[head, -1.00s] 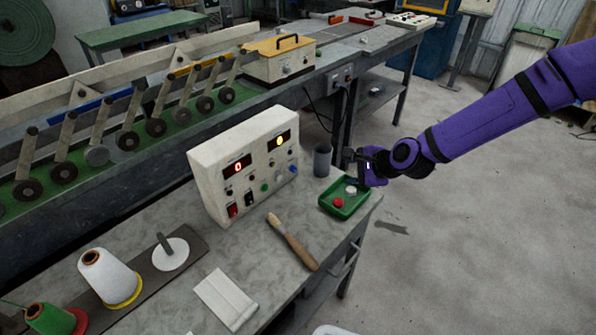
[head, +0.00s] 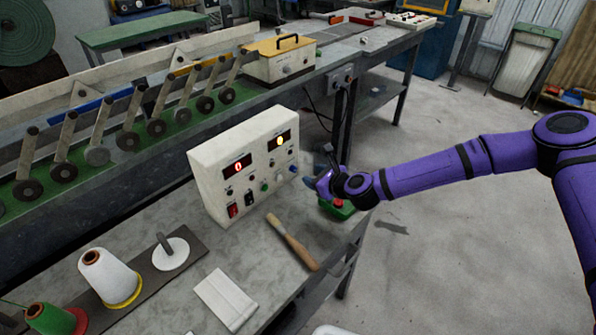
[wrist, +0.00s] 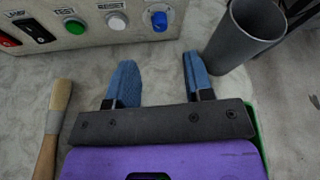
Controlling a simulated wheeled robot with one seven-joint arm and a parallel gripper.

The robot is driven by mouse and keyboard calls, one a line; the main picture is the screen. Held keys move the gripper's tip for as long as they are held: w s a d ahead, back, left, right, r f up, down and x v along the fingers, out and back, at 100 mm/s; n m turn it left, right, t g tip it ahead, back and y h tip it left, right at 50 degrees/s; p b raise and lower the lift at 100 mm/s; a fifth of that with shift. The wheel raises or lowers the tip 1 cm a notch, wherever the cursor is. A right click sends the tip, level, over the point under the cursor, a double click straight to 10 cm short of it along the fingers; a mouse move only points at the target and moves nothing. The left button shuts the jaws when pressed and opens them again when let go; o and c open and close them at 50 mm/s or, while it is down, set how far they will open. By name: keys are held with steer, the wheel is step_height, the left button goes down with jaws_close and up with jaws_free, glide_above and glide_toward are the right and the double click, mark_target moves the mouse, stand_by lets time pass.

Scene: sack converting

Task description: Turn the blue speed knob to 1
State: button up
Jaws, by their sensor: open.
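The blue speed knob (wrist: 159,21) is on the lower right of the cream control box's front face, with a pale line on it. It shows small in the head view (head: 293,169). The control box (head: 222,169) stands on the grey bench with a lit red 0 on its left display. My gripper (wrist: 155,78) is open and empty, its two blue fingers apart and pointing at the panel. In the wrist view the knob lies beyond the fingertips, between them and nearer the right one. In the head view my gripper (head: 311,179) is just right of the box.
A grey cup (wrist: 245,35) stands right of the fingers. A green tray (head: 340,212) is under my gripper, partly hidden. A wooden-handled brush (head: 292,243) lies in front of the box. Green (wrist: 73,24) and white (wrist: 116,20) buttons sit left of the knob.

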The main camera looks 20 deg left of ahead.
mark_target(295, 170)
steer(key=x, duration=0.8)
steer(key=shift+a, duration=0.1)
steer(key=shift+c, duration=0.3)
jaws_close()
